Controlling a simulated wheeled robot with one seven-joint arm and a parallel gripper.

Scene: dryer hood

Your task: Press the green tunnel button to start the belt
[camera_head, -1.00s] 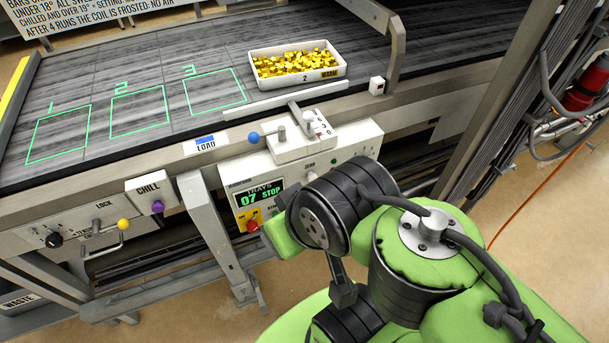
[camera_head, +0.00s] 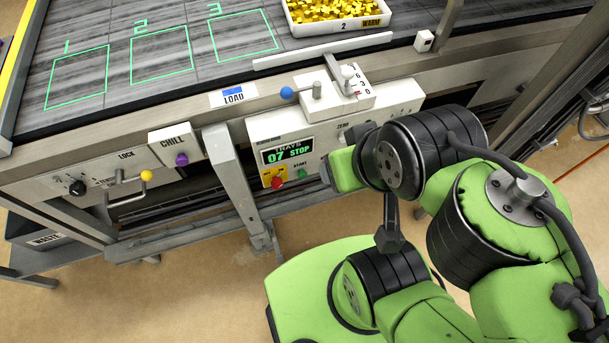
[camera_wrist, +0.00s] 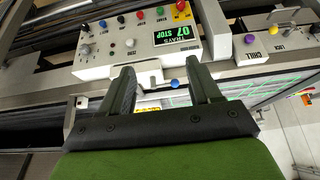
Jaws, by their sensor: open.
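The green button (camera_head: 302,174) sits under the START label on the white control panel (camera_head: 376,113), just right of the red button (camera_head: 277,182). I see no contact with the button.
Levers with a blue knob (camera_head: 287,92) and a white knob (camera_head: 347,72) stand above the panel. A white tray of gold pieces (camera_head: 338,25) sits on the belt. The chill box (camera_head: 177,146) and yellow-knobbed lever (camera_head: 146,175) are to the left.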

